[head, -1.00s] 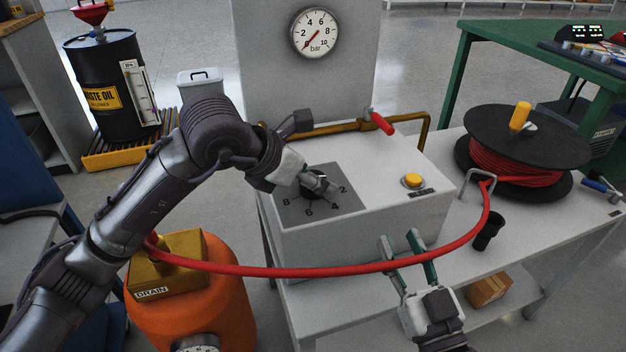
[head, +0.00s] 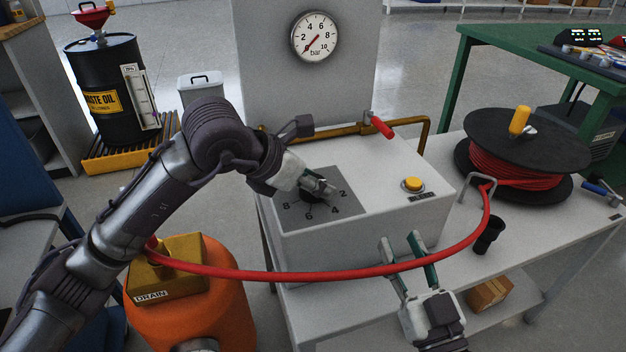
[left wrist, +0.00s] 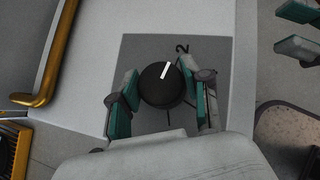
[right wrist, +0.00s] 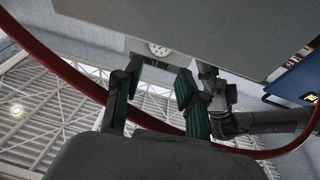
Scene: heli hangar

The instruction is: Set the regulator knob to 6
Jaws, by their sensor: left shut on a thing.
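The regulator knob (left wrist: 161,86) is black and round with a white pointer line. It sits on a grey dial plate (head: 345,205) on top of a light grey box; 2, 4, 6 and 8 show in the head view. In the left wrist view the pointer line aims roughly toward the 2. My left gripper (head: 318,187) is shut on the knob, one finger on each side, and partly hides it in the head view. The pressure gauge (head: 315,37) has its red needle low at the left, near zero. My right gripper (head: 408,248) is open and empty before the box's front.
A red hose (head: 330,276) runs across the front, close to my right gripper, to a reel (head: 525,150). An orange drain drum (head: 190,295) stands at the lower left.

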